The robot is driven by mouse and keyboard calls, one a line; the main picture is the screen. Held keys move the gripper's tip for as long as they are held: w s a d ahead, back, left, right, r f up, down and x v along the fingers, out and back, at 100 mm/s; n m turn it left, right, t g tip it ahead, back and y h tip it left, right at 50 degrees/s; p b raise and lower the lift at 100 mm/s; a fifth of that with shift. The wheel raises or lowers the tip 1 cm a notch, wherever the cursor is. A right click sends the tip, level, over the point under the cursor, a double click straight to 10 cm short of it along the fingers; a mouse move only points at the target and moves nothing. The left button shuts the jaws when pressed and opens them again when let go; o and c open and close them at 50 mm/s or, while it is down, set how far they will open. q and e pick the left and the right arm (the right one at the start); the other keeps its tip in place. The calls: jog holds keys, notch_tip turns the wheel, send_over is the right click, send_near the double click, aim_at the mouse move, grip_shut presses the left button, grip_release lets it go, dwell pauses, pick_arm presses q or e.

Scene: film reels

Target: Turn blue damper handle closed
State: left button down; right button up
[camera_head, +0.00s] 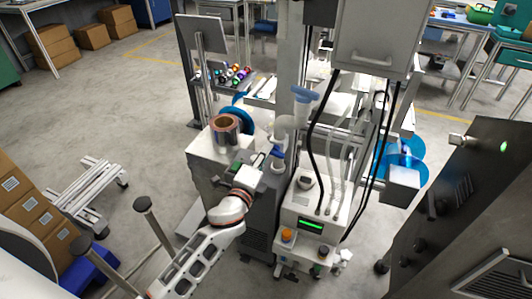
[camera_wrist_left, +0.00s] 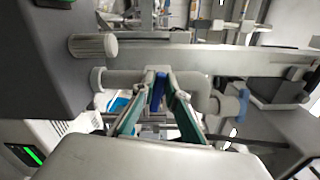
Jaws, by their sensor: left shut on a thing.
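The blue damper handle (camera_wrist_left: 159,92) is a narrow blue lever on a light grey pipe (camera_wrist_left: 130,78) in the left wrist view. In the head view a bit of blue (camera_head: 278,153) shows on the white pipe (camera_head: 281,136) at the end of my left arm. My left gripper (camera_wrist_left: 160,90) has its green-padded fingers closed on the handle, one on each side. In the head view my left gripper (camera_head: 268,161) is at the pipe, its fingertips small and partly hidden. The lower part of the handle is hidden between the fingers. My right gripper is not in view.
Another blue fitting (camera_head: 305,93) tops the white pipe above. A white machine with a green display (camera_head: 311,225) stands right of my gripper, with black hoses above it. A copper-coloured reel (camera_head: 226,123) sits on the cabinet at left. Open floor (camera_head: 110,115) lies further left.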

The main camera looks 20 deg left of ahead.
pick_arm(q)
jog(key=shift+s+d+f+n, duration=0.15)
jog(key=shift+d+f+n, duration=0.4)
jog(key=shift+n, duration=0.45)
jog(key=shift+a, duration=0.1)
jog(key=c, duration=2.1)
grip_release()
jog(key=shift+r, duration=0.15)
jog(key=shift+a, duration=0.15)
jog(key=s, duration=1.2)
jog(key=shift+a, duration=0.15)
